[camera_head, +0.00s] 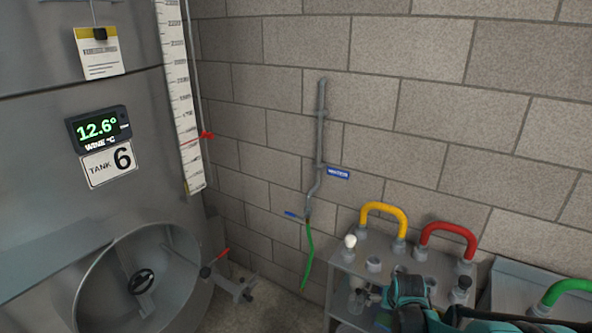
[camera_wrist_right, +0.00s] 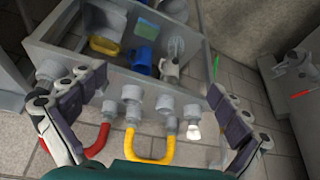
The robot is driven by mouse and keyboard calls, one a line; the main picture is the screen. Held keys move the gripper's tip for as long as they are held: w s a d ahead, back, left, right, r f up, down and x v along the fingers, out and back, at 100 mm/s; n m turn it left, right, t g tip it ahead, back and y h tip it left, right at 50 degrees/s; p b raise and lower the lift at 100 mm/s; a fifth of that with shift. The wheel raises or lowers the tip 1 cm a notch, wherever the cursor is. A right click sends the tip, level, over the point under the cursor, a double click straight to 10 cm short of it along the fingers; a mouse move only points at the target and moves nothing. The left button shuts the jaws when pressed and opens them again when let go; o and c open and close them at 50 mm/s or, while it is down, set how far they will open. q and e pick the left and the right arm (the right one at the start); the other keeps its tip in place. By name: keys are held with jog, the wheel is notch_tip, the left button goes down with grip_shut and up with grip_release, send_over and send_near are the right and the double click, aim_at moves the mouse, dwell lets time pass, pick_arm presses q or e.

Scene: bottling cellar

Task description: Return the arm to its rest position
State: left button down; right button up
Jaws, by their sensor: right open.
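My right gripper (camera_wrist_right: 155,88) is open in the right wrist view. Its two dark-padded fingers are spread wide with nothing between the pads. It hangs over a grey stand, whose top (camera_head: 342,262) also shows in the head view. A yellow U-shaped hose (camera_wrist_right: 150,158) and a red U-shaped hose (camera_wrist_right: 97,143) show close to the gripper. Part of my right arm (camera_head: 408,295) enters the head view at the bottom right, in front of the stand. My left arm and gripper are in neither view.
A block wall (camera_head: 420,110) carries a water pipe (camera_head: 320,130) with a green hose (camera_head: 308,260).

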jog(key=s+a+r+n, duration=0.2)
jog(key=s+a+r, duration=0.4)
jog(key=s+r, duration=0.4)
jog(key=s+a+r+n+t+y, duration=0.1)
jog(key=s+a, duration=0.3)
jog(key=s, duration=0.8)
jog(key=shift+s+r+n+t+y, duration=0.3)
jog(key=shift+r+t, duration=0.1)
jog(key=shift+a, duration=0.1)
